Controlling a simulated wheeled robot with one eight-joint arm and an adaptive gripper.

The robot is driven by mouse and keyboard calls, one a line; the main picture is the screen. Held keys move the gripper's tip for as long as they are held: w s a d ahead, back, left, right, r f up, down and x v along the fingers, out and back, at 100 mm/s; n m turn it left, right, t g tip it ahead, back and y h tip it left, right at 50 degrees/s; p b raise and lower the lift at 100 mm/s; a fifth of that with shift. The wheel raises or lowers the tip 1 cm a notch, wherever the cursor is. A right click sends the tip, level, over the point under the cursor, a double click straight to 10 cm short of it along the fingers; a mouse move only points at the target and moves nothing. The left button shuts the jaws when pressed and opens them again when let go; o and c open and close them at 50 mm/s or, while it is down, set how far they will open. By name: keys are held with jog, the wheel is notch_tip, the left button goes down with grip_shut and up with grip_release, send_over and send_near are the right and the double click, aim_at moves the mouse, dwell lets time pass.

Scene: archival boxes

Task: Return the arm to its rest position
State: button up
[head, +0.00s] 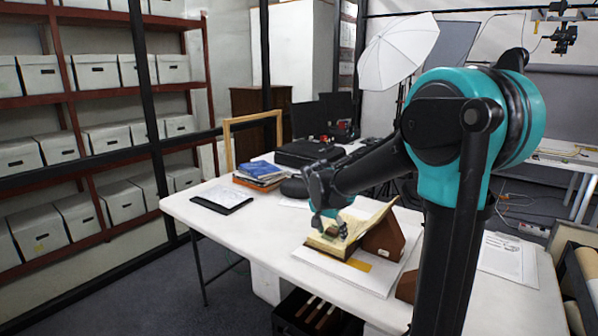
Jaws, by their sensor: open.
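My arm reaches from the right of the head view over the white table, with its teal joint large in front. My gripper (330,226) is small in the view, low over an open book (362,222) with yellowed pages. The jaws are open. I cannot tell whether the fingertips touch the pages. The book leans on a brown wedge support (385,240), and white sheets lie under it. My arm hides part of the table behind it.
The white table (200,205) bears a clipboard (221,198), a stack of books (260,173), an empty wooden frame (252,125) and black equipment (305,152). Shelves with archival boxes (97,72) stand at left. A white umbrella (398,50) stands behind. Papers (507,258) lie at right.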

jog(key=s+d+f+n+y, duration=0.1)
jog(key=s+d+f+n, duration=0.1)
jog(key=s, duration=0.6)
jog(key=s+d+f+n+y, duration=0.1)
jog(key=s+d+f+n, duration=0.1)
jog(key=s+f, duration=0.3)
jog(key=s+d+f+n, duration=0.2)
jog(key=s+d+f, duration=0.1)
jog(key=s, duration=0.7)
jog(key=shift+s+d+f+n+y, duration=0.15)
jog(key=shift+s+d+n+y, duration=0.2)
jog(key=shift+d, duration=0.4)
